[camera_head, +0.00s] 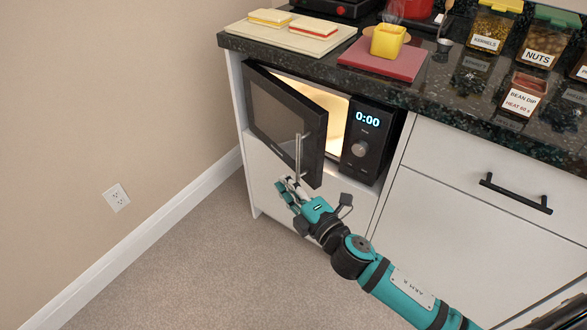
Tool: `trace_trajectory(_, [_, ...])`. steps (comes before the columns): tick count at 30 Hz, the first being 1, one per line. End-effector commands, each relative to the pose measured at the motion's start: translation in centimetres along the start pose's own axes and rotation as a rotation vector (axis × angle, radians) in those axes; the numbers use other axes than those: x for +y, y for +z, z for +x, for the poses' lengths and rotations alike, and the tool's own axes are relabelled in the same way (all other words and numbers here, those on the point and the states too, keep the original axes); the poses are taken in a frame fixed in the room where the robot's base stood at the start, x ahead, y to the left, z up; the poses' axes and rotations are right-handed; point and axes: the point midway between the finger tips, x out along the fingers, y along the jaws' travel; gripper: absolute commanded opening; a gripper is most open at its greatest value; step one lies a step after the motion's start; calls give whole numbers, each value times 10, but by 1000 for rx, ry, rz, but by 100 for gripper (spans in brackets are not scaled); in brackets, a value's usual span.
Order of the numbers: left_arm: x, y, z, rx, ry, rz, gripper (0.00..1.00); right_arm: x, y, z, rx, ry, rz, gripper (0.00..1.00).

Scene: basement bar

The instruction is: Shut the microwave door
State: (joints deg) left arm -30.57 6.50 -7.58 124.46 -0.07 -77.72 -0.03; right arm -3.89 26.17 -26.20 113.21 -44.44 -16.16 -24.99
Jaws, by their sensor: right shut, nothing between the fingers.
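The microwave (369,145) is black and sits in an opening of the white cabinet under the dark counter. Its display reads 0:00. Its door (275,112) is part open and swings out to the left, with the lit inside (337,122) showing through the gap. A vertical metal handle (298,157) is on the door's front near its free right edge. My right gripper (287,184) is shut and empty, just below the handle's lower end. I cannot tell whether it touches the handle or door. My left gripper is not in view.
The counter (456,104) above holds a board with sandwiches (309,27), a yellow cup (388,40) on a red board (382,60), and labelled containers (523,94). A drawer handle (515,193) sticks out at right. The carpet (215,255) in front is clear.

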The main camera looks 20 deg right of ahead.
Motion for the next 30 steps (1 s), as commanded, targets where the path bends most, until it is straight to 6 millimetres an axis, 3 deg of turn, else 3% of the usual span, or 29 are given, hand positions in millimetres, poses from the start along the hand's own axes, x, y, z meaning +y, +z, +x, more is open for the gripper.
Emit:
trace_trajectory(4, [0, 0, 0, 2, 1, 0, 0, 0, 3, 29, -1, 1, -3, 0])
trace_trajectory(12, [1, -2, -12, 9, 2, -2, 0, -1, 36, 34, -1, -1, -1, 0])
trace_trajectory(30, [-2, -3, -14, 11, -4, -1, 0, 0, 39, 34, -1, -2, 2, 0])
